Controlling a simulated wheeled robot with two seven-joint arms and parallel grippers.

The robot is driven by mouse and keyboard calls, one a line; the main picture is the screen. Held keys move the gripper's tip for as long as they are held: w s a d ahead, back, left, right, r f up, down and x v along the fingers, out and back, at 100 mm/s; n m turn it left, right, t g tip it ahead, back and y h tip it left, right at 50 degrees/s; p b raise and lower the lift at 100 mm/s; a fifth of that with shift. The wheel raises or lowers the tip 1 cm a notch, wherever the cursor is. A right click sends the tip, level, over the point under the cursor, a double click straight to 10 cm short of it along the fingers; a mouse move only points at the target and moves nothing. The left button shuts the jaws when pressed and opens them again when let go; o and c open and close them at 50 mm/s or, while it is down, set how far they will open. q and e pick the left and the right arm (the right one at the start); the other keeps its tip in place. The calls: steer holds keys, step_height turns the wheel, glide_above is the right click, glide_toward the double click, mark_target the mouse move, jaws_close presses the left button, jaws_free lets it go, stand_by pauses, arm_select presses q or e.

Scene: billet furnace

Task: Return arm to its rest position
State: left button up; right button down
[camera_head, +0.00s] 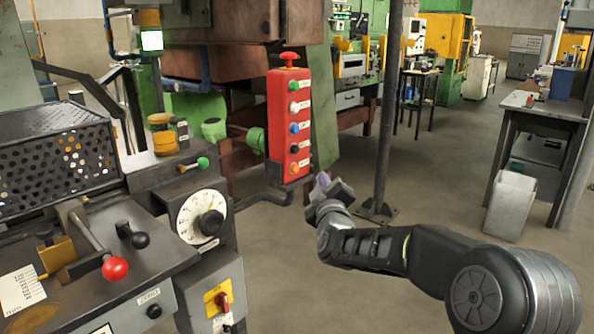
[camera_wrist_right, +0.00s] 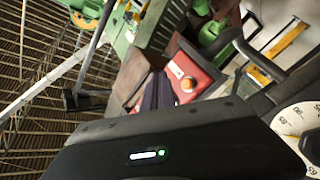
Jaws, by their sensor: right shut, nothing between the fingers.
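My right arm comes in from the lower right in the head view. Its gripper (camera_head: 325,188) is shut and empty, just below and to the right of the red push-button box (camera_head: 288,125). The box hangs upright, with a red mushroom button on top and a column of coloured buttons on its front. In the right wrist view, the red box (camera_wrist_right: 195,72) shows its lower end with an orange button, close beyond the dark gripper parts. I cannot tell from the pictures whether the gripper touches the box. My left gripper is not in view.
A machine console with a red-knobbed lever (camera_head: 115,268) and a white dial (camera_head: 203,217) stands at the left. A thin grey post (camera_head: 388,110) stands behind my gripper. A workbench (camera_head: 540,105) and a grey bin (camera_head: 510,205) are at the right. Open floor lies between.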

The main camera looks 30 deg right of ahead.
stand_by(0.4)
steer(key=s+a+f+m+g+y+p, duration=0.1)
steer(key=s+a+f+m+g+y, duration=0.15)
steer(key=a+f, duration=0.6)
steer(key=s+a+f+m+g+y+p, duration=0.15)
steer(key=a+f+y, duration=0.35)
steer(key=f, duration=0.7)
steer(key=s+a+f+m+g+y+p, duration=0.1)
steer(key=a+f+m+g+y, duration=0.15)
steer(key=a+f, duration=0.75)
steer(key=s+a+f+g+y+p, duration=0.1)
steer(key=s+a+f+g+p, duration=0.1)
steer(key=s+a, duration=0.4)
steer(key=s+a+f+g+y+p, duration=0.1)
steer(key=s+a+f+g, duration=0.3)
steer(key=s, duration=0.9)
steer(key=s+a+f+g+y+p, duration=0.1)
steer(key=s+a+f+g+p, duration=0.2)
steer(key=s+a+f, duration=0.5)
steer(key=s+p, duration=0.1)
steer(key=s, duration=0.1)
steer(key=shift+s+n, duration=0.3)
steer(key=shift+n, duration=0.05)
